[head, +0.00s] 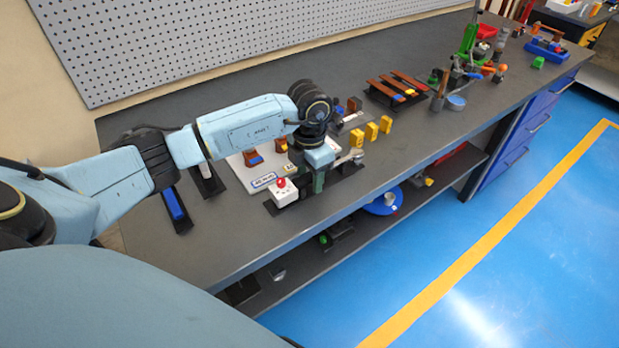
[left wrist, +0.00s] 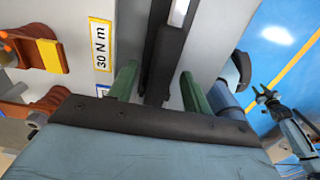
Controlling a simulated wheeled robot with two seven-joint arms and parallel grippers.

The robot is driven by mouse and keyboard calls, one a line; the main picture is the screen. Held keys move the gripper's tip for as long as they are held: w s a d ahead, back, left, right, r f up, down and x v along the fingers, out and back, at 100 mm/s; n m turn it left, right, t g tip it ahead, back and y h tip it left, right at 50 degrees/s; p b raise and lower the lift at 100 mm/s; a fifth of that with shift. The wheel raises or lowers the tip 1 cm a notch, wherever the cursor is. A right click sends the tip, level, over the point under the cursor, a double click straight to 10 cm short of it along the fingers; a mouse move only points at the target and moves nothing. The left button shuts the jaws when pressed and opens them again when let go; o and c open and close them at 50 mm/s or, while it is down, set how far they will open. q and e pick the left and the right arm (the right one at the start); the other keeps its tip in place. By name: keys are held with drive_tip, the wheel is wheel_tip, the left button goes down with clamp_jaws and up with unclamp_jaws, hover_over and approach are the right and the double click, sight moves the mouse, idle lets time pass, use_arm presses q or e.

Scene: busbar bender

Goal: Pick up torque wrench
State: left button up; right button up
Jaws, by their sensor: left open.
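My left gripper (head: 318,181) is over the front part of the bench, pointing down beside the white panel. In the left wrist view its two green fingers (left wrist: 160,85) are apart. A long dark bar with a pale strip at its far end, which looks like the torque wrench (left wrist: 168,55), lies between the fingers. I cannot tell whether either finger touches it. In the head view a small metal end (head: 352,157) shows just right of the gripper, probably part of the wrench; the gripper hides the rest. My right gripper (left wrist: 268,97) shows small at the right of the left wrist view.
A white panel (head: 246,176) with orange holders and a 30 N m label (left wrist: 101,45) is beside the gripper. A white box with a red button (head: 281,183) stands close by. Yellow blocks (head: 371,131) and a dark rack (head: 397,90) are farther right. Bare bench lies in front.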

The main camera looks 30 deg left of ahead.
use_arm(q)
drive_tip(key=shift+f, duration=0.35)
clamp_jaws()
drive_tip(key=shift+r, duration=0.1)
